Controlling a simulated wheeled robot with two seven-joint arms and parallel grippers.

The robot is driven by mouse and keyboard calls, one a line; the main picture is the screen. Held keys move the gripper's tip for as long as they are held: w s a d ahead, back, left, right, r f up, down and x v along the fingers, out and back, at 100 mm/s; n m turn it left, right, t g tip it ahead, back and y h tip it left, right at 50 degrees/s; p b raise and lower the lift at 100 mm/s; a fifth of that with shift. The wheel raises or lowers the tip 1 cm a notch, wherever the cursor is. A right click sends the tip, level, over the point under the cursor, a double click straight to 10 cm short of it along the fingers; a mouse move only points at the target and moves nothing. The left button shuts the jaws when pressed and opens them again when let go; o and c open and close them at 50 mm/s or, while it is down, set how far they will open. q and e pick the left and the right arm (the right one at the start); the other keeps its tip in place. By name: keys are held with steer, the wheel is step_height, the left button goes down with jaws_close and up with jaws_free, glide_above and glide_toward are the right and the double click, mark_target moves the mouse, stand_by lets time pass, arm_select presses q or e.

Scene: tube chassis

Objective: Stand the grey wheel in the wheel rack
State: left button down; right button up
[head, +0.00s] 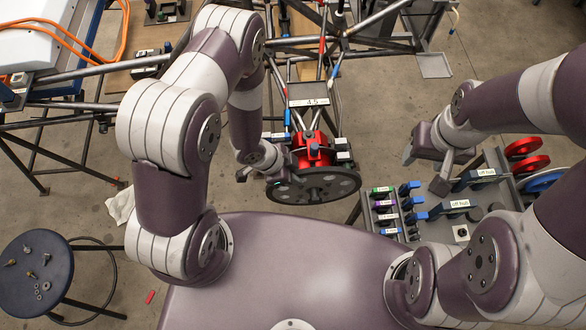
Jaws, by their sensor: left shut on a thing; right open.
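The grey wheel (313,189) is a large dark disc with holes, seen tilted, in the middle of the head view just in front of a red hub part (312,150). My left gripper (264,168) is at the wheel's left edge and is shut on it. The exact finger contact is small and partly hidden. I cannot tell whether the wheel touches the red part. The wheel rack appears to be at the right, where red wheels (527,163) and a blue wheel (543,181) stand; my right arm partly hides it. My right gripper (424,170) is open and empty, left of these wheels.
A cart (490,190) at the right carries labelled bins and blue-handled tools (412,188). The tube chassis (375,20) fills the back. A round dark stool (35,262) with small parts stands at the lower left. Bare floor (385,120) shows between chassis and cart.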

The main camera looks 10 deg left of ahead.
arm_select(q)
steer(key=shift+s+d, duration=0.1)
steer(key=shift+s, duration=0.25)
steer(key=c, duration=1)
jaws_free()
steer(key=shift+r, duration=0.1)
